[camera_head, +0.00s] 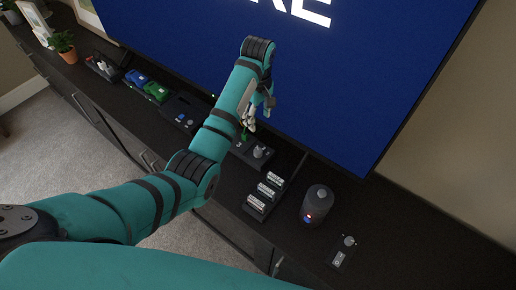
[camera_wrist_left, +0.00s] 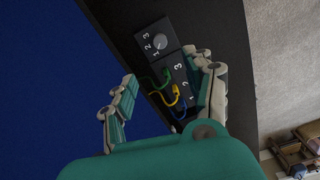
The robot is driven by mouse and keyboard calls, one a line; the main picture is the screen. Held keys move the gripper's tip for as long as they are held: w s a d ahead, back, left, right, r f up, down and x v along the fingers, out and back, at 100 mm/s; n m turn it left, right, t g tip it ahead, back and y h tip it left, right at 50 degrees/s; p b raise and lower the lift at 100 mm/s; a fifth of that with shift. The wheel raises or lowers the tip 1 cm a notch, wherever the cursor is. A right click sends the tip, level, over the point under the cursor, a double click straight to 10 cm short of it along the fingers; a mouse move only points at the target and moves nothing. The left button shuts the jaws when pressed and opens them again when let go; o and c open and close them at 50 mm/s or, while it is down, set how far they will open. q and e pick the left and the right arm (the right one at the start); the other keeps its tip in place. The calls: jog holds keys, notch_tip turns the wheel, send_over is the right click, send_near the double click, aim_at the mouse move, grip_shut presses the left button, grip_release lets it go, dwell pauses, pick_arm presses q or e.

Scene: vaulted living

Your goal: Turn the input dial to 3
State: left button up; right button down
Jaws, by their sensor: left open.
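The input dial is a round grey knob (camera_wrist_left: 159,43) on a small black box (camera_wrist_left: 170,28) marked 1, 2 and 3 in the left wrist view. In the head view the knob (camera_head: 259,152) sits on its box on the dark cabinet, just right of my left gripper. Which number the knob points to is too small to tell. My left gripper (camera_head: 251,121) is open, and its two fingers stand apart in the wrist view (camera_wrist_left: 167,72). Its fingers are short of the knob, near a second numbered box (camera_wrist_left: 178,75) with green, yellow and blue cables. My right gripper is out of view.
A large blue screen (camera_head: 330,75) stands close behind.

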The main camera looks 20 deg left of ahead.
aim_at(258, 151)
pick_arm(q)
notch_tip(258, 151, down, 17)
jog(key=shift+r, duration=0.1)
dwell(0.3)
grip_shut()
dwell(0.3)
